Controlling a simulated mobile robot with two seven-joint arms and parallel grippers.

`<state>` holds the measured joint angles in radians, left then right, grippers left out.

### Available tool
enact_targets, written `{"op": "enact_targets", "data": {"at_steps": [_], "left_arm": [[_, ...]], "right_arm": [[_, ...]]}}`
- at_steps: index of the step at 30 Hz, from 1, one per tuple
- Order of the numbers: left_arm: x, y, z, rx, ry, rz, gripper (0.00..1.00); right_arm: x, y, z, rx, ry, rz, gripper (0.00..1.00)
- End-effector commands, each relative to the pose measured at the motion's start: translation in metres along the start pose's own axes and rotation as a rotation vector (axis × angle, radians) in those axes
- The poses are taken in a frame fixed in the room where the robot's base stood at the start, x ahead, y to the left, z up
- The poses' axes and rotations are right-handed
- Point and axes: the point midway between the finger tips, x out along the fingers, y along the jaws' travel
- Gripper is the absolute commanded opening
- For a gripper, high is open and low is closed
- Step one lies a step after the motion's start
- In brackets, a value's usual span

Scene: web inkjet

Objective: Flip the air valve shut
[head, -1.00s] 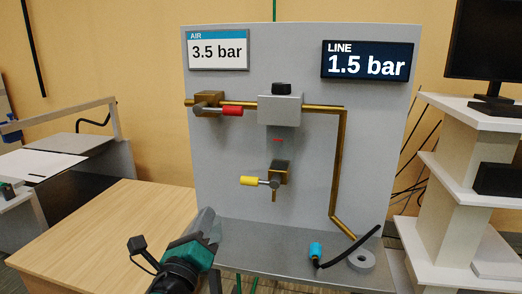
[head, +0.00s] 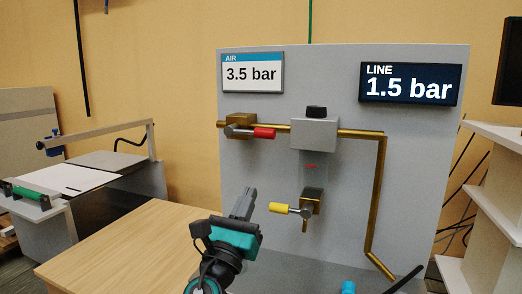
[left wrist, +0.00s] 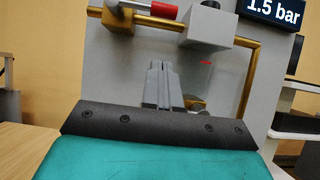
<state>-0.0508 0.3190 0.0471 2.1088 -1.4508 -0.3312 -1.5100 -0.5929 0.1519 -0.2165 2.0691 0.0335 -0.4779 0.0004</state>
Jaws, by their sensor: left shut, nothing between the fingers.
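The air valve has a brass body (head: 241,120) on the upper left of the grey panel, with a red-tipped lever (head: 263,133) lying horizontally along the pipe to the right. The red lever also shows at the top of the left wrist view (left wrist: 163,12). A yellow-tipped lever (head: 280,208) sits on a lower brass valve (head: 311,200), pointing left. My left gripper (head: 248,192) is shut and empty, in front of the panel, below the red lever and left of the yellow one. Its closed fingers (left wrist: 161,68) point up in the left wrist view. My right gripper is not in view.
The AIR sign (head: 252,73) reads 3.5 bar and the LINE display (head: 409,86) reads 1.5 bar. A grey regulator block (head: 315,133) with a black knob sits right of the red lever. A wooden table (head: 120,245) is at left, white shelves (head: 490,190) at right.

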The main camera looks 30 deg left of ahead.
Motion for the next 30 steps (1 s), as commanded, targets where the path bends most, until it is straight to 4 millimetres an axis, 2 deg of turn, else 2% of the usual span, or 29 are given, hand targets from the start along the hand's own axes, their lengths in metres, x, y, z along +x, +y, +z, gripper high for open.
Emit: {"op": "enact_targets", "data": {"at_steps": [3,11,13,19,30], "left_arm": [[0.027,0.000,0.004,-0.001,-0.004,0.001,0.00],[0.078,0.000,0.003,0.000,-0.003,0.001,0.00],[0.089,0.000,0.012,0.000,-0.003,-0.001,0.00],[0.103,0.000,0.027,0.000,-0.001,0.000,0.00],[0.106,0.000,0.028,-0.001,0.000,0.000,0.00]], "right_arm": [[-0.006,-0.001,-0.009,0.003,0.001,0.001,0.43],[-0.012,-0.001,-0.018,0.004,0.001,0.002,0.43],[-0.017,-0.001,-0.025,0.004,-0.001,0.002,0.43],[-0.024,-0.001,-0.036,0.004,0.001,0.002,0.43],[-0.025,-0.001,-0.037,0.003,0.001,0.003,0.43]]}}
